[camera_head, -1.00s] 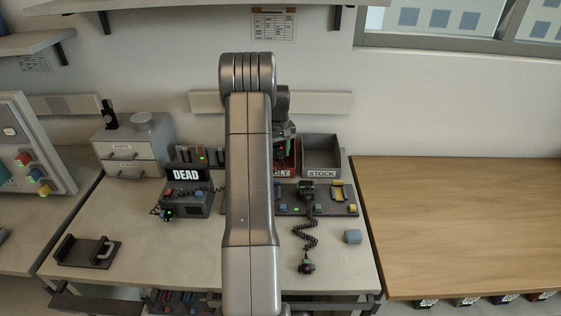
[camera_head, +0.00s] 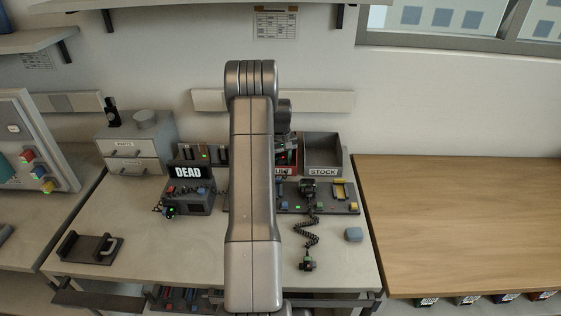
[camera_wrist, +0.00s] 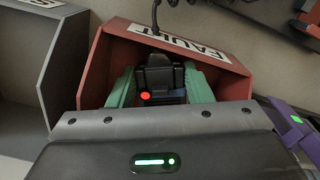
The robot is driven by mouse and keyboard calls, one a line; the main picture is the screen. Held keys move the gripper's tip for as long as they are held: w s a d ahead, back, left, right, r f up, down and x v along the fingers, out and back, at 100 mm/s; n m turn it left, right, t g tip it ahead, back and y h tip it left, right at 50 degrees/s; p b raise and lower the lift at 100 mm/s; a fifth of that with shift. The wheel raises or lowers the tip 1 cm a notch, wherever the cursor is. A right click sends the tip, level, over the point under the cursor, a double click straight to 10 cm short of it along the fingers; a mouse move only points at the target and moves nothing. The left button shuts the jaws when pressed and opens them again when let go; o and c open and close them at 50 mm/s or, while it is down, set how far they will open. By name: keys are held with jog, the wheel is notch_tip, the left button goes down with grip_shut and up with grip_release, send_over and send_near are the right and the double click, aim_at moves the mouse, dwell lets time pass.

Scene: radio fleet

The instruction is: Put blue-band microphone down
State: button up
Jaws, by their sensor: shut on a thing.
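The wrist view shows a black microphone (camera_wrist: 160,72) with a red light and a dark bluish band low on its body. My gripper (camera_wrist: 159,82) has its green fingers shut on both sides of it. The microphone is at the red FAULT bin (camera_wrist: 110,70), within the bin's outline. I cannot tell whether it touches the bin floor. In the head view my arm hides most of the FAULT bin (camera_head: 292,158) and of the gripper, and the microphone cannot be made out.
The grey STOCK bin (camera_head: 322,153) stands right beside the FAULT bin. A radio with a DEAD sign (camera_head: 187,173) is to the left. The wooden table (camera_head: 460,220) at right is clear.

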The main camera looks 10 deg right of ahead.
aim_at(281, 161)
jog(key=shift+s+f, duration=0.15)
jog(key=shift+f, duration=0.3)
jog(key=shift+c, duration=0.9)
jog(key=o, duration=1.2)
jog(key=shift+f, duration=0.1)
jog(key=shift+r, duration=0.3)
notch_tip(281, 161, up, 13)
jog(key=shift+f, duration=0.1)
